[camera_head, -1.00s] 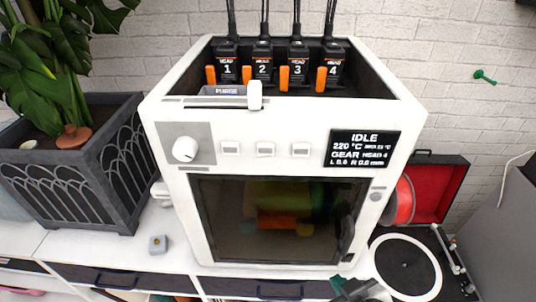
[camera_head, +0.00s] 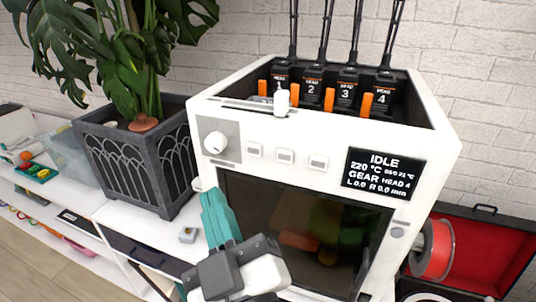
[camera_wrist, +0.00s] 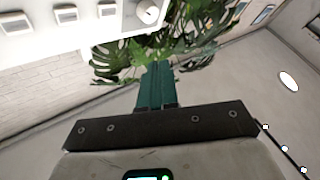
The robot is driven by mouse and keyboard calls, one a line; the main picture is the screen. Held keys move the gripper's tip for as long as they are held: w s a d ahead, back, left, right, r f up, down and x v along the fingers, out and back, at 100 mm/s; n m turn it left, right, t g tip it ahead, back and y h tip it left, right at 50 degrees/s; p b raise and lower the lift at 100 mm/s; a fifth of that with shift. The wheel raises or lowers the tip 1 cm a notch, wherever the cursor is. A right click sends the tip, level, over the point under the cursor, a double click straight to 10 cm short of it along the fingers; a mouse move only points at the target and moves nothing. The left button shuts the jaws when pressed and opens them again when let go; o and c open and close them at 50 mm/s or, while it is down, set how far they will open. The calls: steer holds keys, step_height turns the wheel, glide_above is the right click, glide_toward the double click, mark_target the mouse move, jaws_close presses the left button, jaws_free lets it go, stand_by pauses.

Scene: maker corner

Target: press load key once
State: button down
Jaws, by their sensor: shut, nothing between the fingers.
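A white printer (camera_head: 320,180) stands on the white cabinet. Its front has a round knob (camera_head: 215,142) and three white keys: left (camera_head: 255,149), middle (camera_head: 285,156) and right (camera_head: 318,163). Their labels are too small to read, so I cannot tell which is load. The keys also show in the wrist view, at its top left. The screen (camera_head: 383,174) reads IDLE, 220 °C, GEAR HEAD 4, L 0.0 R 0.0 mm. My gripper (camera_head: 212,195), with teal fingers, is shut and empty. In the head view it appears below the knob, left of the dark door; it also shows in the wrist view (camera_wrist: 157,68).
A dark planter (camera_head: 145,165) with a large leafy plant stands left of the printer. A small grey-blue block (camera_head: 188,235) lies on the cabinet between them. Four heads stand in the printer's top. A red-lined case (camera_head: 475,250) and a red spool (camera_head: 433,250) are at right.

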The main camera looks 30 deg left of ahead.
mark_target(254, 150)
steer(key=shift+w, duration=0.1)
stand_by(0.3)
steer(key=shift+w+a+p, duration=0.1)
steer(key=shift+w+a, duration=0.25)
steer(key=shift+w, duration=1.05)
steer(key=shift+w+a+p, duration=0.1)
steer(key=shift+w+a, duration=0.25)
steer(key=shift+w, duration=1.05)
steer(key=shift+w+a+p, duration=0.1)
steer(key=shift+w+a, duration=0.25)
steer(key=shift+w, duration=1.05)
steer(key=shift+w, duration=0.1)
steer(key=shift+w+a, duration=0.1)
steer(key=shift+w, duration=0.2)
steer(key=shift+w+b, duration=0.3)
steer(key=shift+w, duration=0.05)
steer(key=shift+s, duration=0.8)
